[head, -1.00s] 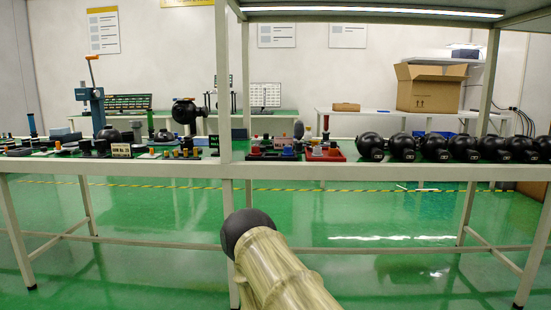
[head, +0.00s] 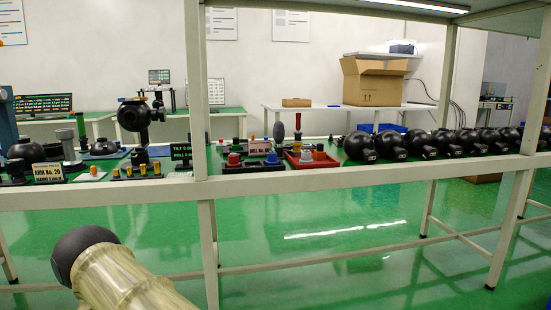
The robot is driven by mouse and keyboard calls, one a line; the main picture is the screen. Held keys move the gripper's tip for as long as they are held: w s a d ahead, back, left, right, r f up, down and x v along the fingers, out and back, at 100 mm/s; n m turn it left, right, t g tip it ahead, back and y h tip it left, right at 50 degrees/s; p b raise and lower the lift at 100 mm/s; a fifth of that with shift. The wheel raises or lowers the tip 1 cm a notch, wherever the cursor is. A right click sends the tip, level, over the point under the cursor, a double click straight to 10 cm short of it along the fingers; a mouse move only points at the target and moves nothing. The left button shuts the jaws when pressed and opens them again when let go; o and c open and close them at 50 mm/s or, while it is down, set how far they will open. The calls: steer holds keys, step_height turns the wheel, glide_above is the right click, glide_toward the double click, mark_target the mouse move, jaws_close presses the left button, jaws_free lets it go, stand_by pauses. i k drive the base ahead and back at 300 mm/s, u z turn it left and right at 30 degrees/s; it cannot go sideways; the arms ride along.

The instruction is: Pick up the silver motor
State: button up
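I cannot pick out a silver motor for certain; the parts on the bench are small in this view. A red tray (head: 312,164) on the bench holds several small parts, some dark, blue or reddish. A dark tray (head: 252,167) with red and blue round parts sits to its left. Part of my arm (head: 110,272), pale with a black round end, shows at the lower left, in front of the bench. My gripper is not in view.
The long white-framed bench (head: 330,178) crosses the view, with an upright post (head: 195,90) left of centre. Several black round units (head: 360,146) line its right side. A gimbal (head: 134,115) and a sign (head: 48,172) stand left. Green floor lies clear below.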

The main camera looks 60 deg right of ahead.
mark_target(305, 157)
steer(key=z, duration=0.25)
steer(key=i, duration=0.85)
steer(key=z, duration=1.35)
steer(key=i, duration=0.6)
steer(key=z, duration=0.65)
